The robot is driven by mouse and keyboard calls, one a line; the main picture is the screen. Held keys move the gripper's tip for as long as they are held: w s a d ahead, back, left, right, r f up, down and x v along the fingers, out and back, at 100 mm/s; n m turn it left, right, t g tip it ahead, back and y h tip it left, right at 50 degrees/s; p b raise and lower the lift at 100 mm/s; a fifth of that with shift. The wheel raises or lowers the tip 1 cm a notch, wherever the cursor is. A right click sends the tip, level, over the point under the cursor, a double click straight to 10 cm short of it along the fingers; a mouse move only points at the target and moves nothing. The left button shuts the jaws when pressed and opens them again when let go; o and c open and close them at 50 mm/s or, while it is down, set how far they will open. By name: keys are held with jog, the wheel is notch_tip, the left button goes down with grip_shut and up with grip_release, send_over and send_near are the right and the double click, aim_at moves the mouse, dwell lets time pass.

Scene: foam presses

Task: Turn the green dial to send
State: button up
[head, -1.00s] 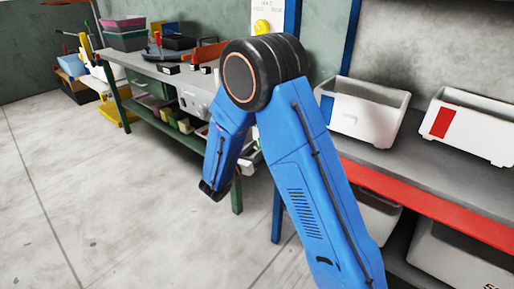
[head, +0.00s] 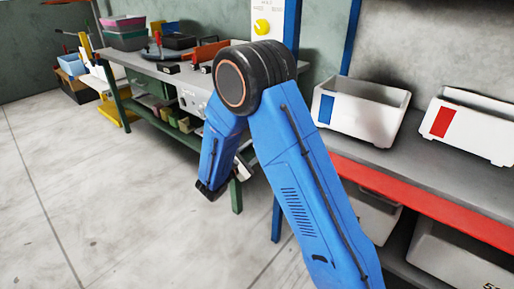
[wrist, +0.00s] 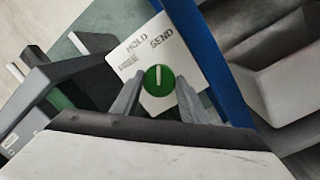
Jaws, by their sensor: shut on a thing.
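In the wrist view, the green dial (wrist: 158,80) is round with a white pointer line. It sits on a white panel (wrist: 181,52) marked FREE, HOLD and SEND. The pointer line runs straight up in the picture, toward the word SEND. My gripper (wrist: 157,92) is shut on the dial, one finger on either side of it. The exact finger contact is hard to see. In the head view I cannot make out the green dial; my blue arm blocks part of the scene.
In the head view, a yellow dial (head: 262,27) sits on another white panel by a blue post. White bins with a blue label (head: 358,112) and a red label (head: 474,126) stand on a grey shelf at right. The floor at left is clear.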

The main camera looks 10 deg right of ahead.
jog(key=shift+m+g, duration=0.3)
jog(key=shift+m, duration=1.5)
jog(key=o, duration=1.1)
jog(key=shift+c, duration=0.2)
jog(key=shift+a, duration=0.15)
jog(key=v, duration=1.7)
jog(key=shift+f, duration=0.3)
jog(key=shift+s+a, duration=0.1)
jog(key=shift+a, duration=0.1)
